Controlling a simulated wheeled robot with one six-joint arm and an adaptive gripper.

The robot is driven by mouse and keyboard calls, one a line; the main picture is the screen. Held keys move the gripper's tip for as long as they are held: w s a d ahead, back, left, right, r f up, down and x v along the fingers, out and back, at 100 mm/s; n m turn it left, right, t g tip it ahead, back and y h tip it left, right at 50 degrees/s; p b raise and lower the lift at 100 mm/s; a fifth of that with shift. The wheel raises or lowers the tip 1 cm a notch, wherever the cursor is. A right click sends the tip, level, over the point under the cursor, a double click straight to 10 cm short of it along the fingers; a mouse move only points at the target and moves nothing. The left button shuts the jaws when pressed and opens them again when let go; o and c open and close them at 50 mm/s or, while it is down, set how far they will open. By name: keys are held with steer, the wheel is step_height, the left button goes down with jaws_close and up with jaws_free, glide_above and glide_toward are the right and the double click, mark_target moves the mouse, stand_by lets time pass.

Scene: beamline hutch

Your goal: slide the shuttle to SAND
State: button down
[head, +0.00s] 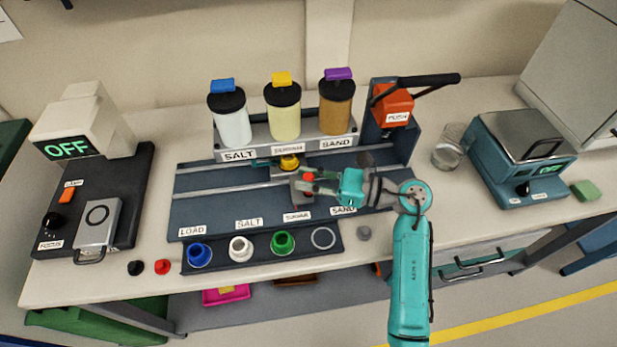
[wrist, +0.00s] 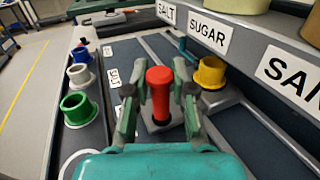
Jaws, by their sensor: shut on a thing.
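The shuttle (head: 302,196) is a grey carriage on the rail of the dark blue board, with a yellow cup (head: 290,163) on its back end and a red knob (head: 308,178) in front. It stands at the SUGAR mark (head: 297,216), under the yellow-lidded SUGAR hopper (head: 283,108). My gripper (head: 312,180) is shut on the red knob; in the wrist view its fingers flank the knob (wrist: 159,92). The SAND mark (head: 343,210) is to the right, partly covered by my arm. The SAND hopper (head: 336,100) has a purple lid.
A front rack (head: 263,262) holds blue, white and green cups and one empty ring. A red PUSH block (head: 394,107) with a black lever stands at the back right. A glass beaker (head: 449,146) and a scale (head: 518,150) are farther right. The rail right of the shuttle looks clear.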

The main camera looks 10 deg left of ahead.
steer(key=w+d, duration=0.1)
steer(key=d, duration=0.2)
steer(key=w+d, duration=0.1)
steer(key=d, duration=0.3)
steer(key=w+d, duration=0.1)
steer(key=d, duration=0.2)
steer(key=shift+d, duration=0.3)
steer(key=c, duration=1.1)
jaws_free()
steer(key=d, duration=0.4)
steer(key=s+d, duration=0.1)
steer(key=d, duration=0.7)
steer(key=shift+s, duration=0.15)
